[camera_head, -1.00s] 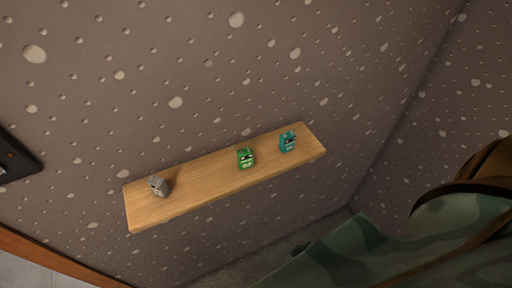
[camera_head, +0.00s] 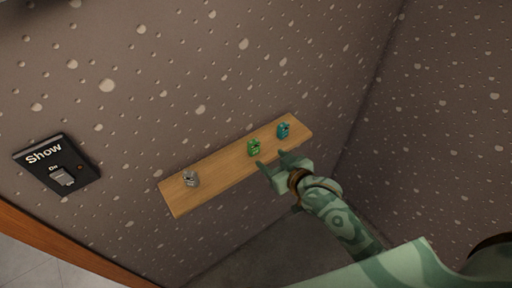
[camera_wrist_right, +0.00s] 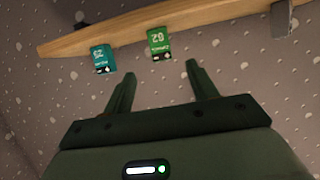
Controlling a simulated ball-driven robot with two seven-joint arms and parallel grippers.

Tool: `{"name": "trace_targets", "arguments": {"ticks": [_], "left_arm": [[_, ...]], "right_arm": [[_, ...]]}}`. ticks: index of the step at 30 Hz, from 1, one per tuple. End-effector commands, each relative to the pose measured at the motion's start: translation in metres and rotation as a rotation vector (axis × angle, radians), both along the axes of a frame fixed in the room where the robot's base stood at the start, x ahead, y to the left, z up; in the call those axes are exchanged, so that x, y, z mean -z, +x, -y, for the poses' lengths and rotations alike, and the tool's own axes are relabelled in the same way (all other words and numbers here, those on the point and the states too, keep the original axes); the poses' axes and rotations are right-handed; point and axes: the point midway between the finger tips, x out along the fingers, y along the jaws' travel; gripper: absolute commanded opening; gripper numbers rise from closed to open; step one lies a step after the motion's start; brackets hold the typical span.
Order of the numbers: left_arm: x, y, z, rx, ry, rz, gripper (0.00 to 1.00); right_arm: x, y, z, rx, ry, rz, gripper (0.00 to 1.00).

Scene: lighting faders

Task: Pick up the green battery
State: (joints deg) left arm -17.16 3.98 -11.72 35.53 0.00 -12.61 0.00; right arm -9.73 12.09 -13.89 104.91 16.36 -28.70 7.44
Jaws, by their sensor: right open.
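The green battery (camera_head: 254,147) stands on a wooden shelf (camera_head: 222,172) on the wall, between a teal battery (camera_head: 283,131) and a grey one (camera_head: 190,179). In the right wrist view the green battery (camera_wrist_right: 158,41) is ahead of my right gripper (camera_wrist_right: 158,84), roughly between the lines of its two fingers and apart from them. The gripper is open and empty. In the head view my right gripper (camera_head: 272,160) is just in front of the shelf, its fingers pointing at the green battery. My left gripper is not in view.
In the right wrist view the teal battery (camera_wrist_right: 103,58) is close beside the green one, and the grey battery (camera_wrist_right: 281,20) is farther right. A black "Show" panel with a slider (camera_head: 57,164) is on the wall at left. The wall above the shelf is clear.

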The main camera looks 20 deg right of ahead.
Motion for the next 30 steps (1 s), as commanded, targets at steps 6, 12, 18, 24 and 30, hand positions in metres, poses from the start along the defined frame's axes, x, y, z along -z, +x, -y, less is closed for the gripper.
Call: {"name": "trace_targets", "arguments": {"ticks": [6,12,18,24,30], "left_arm": [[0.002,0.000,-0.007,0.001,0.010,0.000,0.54],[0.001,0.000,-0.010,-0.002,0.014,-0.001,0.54],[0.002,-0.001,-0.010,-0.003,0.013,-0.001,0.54],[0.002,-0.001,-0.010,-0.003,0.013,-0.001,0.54],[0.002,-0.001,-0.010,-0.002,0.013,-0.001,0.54]], "right_arm": [[0.015,0.035,-0.010,0.000,0.001,0.001,0.58],[0.021,0.050,-0.014,0.000,-0.001,0.000,0.58],[0.034,0.078,-0.022,0.000,0.000,0.000,0.58],[0.037,0.086,-0.024,-0.001,-0.002,0.001,0.58],[0.037,0.086,-0.024,0.000,-0.001,0.000,0.39]]}}
